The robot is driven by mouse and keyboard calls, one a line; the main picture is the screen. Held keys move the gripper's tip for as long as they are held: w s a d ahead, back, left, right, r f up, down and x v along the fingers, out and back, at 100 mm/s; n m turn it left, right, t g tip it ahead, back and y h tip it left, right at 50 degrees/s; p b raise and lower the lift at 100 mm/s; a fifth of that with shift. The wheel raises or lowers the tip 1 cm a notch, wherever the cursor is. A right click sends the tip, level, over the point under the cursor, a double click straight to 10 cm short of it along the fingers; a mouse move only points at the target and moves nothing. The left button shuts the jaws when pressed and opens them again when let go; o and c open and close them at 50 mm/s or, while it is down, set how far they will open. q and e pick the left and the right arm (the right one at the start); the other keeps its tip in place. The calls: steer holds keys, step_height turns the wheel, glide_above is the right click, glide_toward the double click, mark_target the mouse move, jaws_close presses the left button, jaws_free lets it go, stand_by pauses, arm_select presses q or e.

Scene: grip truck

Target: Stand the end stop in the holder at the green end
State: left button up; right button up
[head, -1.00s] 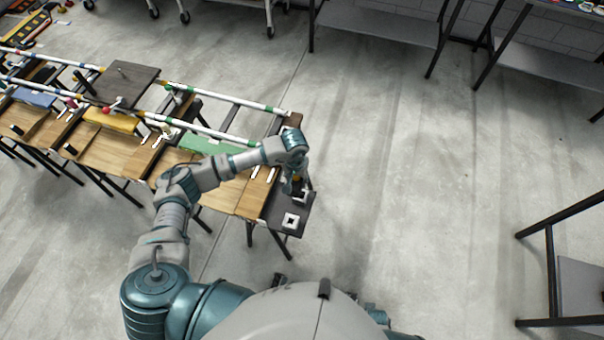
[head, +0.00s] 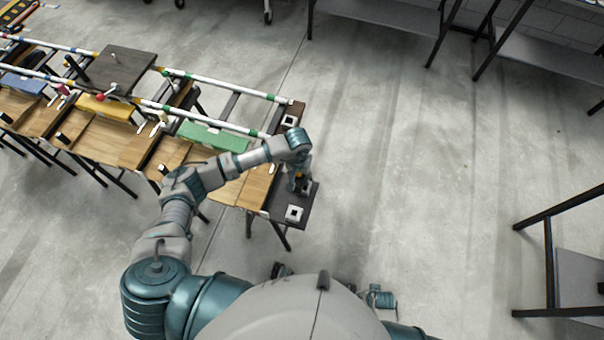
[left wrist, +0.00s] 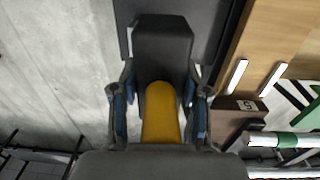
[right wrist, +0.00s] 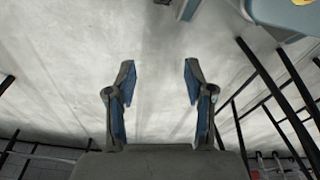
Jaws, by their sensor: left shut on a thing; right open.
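My left gripper (head: 300,180) is over the dark end board (head: 277,207) of the long bench. In the left wrist view my left gripper (left wrist: 160,92) is shut on the yellow grip of the end stop (left wrist: 160,112), whose dark block (left wrist: 162,45) lies beyond the fingertips. In the head view the end stop is mostly hidden by the gripper. A white square holder (head: 294,213) with a dark centre is on the end board, apart from the gripper. Another white square (head: 290,120) is by the far rail's end. My right gripper (right wrist: 158,82) is open and empty.
The bench carries a green block (head: 212,136), a yellow block (head: 104,107) and a blue block (head: 23,83). A dark board (head: 115,70) lies across two striped rails (head: 225,87). The floor right of the bench is clear up to a dark-legged table (head: 575,275).

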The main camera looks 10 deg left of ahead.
mark_target(303, 180)
arm_select(q)
steer(key=shift+s+f, duration=0.15)
steer(key=shift+f, duration=0.3)
steer(key=shift+d+f, duration=0.15)
steer(key=shift+d, duration=0.2)
steer(key=shift+d+f+b, duration=0.2)
steer(key=shift+d+b, duration=0.1)
steer(key=shift+d, duration=0.3)
steer(key=shift+d+f+b, duration=0.15)
steer(key=shift+d+b, duration=0.1)
steer(key=shift+d, duration=0.35)
steer(key=shift+a, duration=0.2)
steer(key=shift+a+f+b, duration=0.3)
steer(key=shift+a+f, duration=0.05)
steer(key=shift+a, duration=0.45)
steer(key=shift+d, duration=0.65)
steer(key=shift+a, duration=0.25)
steer(key=o, duration=0.8)
steer(key=shift+a, duration=0.1)
steer(key=shift+o, duration=1.3)
steer(key=shift+a, duration=0.1)
arm_select(e)
steer(key=r, duration=0.1)
steer(key=w+r, duration=0.1)
steer(key=r, duration=0.3)
steer(key=shift+w+d, duration=0.3)
steer(key=shift+w, duration=0.05)
